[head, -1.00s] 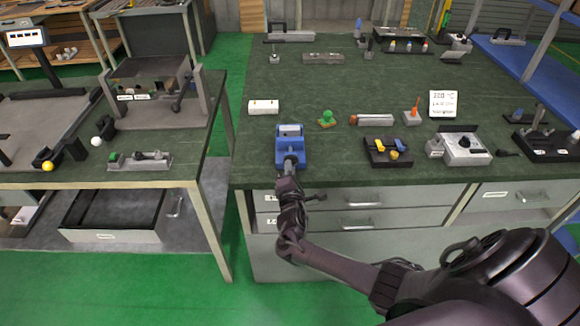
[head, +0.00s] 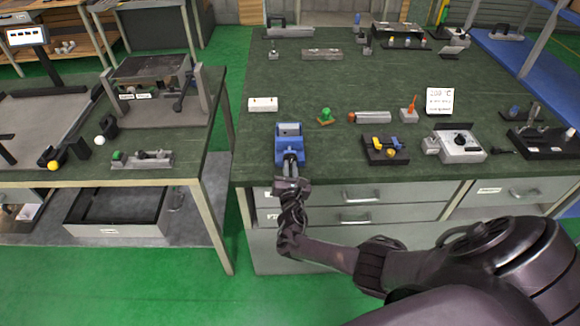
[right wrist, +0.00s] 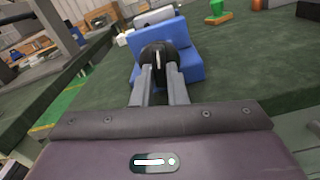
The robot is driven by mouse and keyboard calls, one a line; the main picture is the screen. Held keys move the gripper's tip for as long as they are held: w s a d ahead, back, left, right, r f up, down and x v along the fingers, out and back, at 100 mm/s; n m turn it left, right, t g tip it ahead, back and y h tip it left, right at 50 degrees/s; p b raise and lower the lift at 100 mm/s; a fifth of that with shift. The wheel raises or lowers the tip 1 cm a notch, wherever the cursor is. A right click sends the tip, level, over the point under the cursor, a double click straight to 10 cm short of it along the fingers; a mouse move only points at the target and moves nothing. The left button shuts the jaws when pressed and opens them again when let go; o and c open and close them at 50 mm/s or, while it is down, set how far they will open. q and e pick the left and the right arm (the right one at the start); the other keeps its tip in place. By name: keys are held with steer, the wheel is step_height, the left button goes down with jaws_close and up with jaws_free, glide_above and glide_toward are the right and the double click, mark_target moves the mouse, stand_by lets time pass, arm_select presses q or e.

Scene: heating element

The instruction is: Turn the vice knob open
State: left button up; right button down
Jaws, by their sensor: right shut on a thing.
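The blue vice (head: 289,146) stands at the front left edge of the green-topped bench. It also shows in the right wrist view (right wrist: 190,62), tilted in the picture. Its black knob (right wrist: 158,58) faces me at the front of the vice. My right gripper (right wrist: 160,72) is shut on the knob, with one grey finger on each side of it. In the head view the right gripper (head: 290,168) reaches the vice from the front, and the knob is hidden there. My left gripper is not in view.
On the bench, a white block (head: 263,104) lies behind and left of the vice. A green knob on a wooden base (head: 325,116) stands behind right. A black tray with yellow and blue parts (head: 385,149) is to the right. Drawers (head: 360,216) are below the bench edge.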

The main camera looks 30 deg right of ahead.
steer(key=shift+n, duration=1.3)
steer(key=shift+f+p, duration=0.1)
steer(key=shift+p, duration=0.2)
steer(key=c, duration=1.4)
jaws_free()
steer(key=shift+c, duration=0.2)
steer(key=shift+s+a, duration=0.25)
steer(key=shift+s, duration=0.25)
steer(key=p+v, duration=0.1)
steer(key=v, duration=0.5)
steer(key=shift+s, duration=0.3)
steer(key=shift+a, duration=0.15)
